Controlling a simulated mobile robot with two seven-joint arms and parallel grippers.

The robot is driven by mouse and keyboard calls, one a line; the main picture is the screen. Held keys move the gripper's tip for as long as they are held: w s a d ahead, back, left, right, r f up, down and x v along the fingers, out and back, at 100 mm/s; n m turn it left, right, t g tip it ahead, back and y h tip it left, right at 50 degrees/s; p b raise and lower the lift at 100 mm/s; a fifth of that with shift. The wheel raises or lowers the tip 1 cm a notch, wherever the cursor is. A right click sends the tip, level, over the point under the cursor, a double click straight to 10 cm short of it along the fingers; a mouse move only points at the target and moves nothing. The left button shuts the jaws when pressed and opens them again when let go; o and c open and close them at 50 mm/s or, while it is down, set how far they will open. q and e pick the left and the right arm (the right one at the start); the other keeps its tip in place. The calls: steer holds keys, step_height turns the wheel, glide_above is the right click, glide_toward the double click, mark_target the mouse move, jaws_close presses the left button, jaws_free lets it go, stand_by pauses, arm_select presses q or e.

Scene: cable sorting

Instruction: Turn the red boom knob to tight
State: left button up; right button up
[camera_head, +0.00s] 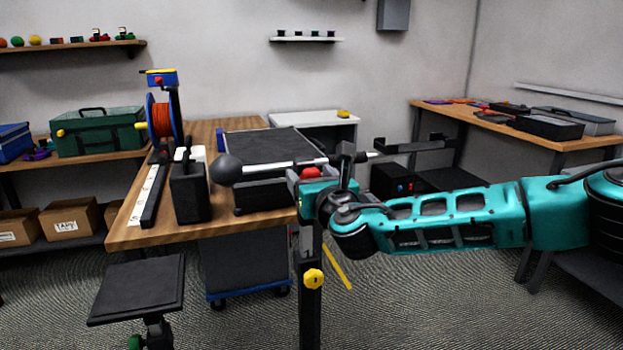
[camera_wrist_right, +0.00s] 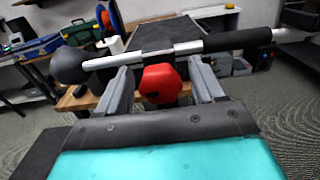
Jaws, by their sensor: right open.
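The red boom knob (camera_head: 311,172) sits below a silver boom rod (camera_head: 287,165) with a black ball (camera_head: 227,170) at its left end. In the right wrist view the knob (camera_wrist_right: 161,84) is a rounded red shape under a dark clamp on the boom (camera_wrist_right: 205,45). My right gripper (camera_head: 310,180) is at the knob. In the wrist view its two grey fingers (camera_wrist_right: 160,78) are open, one on each side of the knob, with a visible gap to each. Any tight marking is not readable. My left gripper is not in view.
A wooden bench (camera_head: 150,234) behind holds a black case (camera_head: 268,148) and a cable reel (camera_head: 160,118). A dark post with a yellow knob (camera_head: 313,279) stands below my gripper. A black stool (camera_head: 137,289) stands front left.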

steer(key=shift+c, duration=0.4)
steer(key=c, duration=0.9)
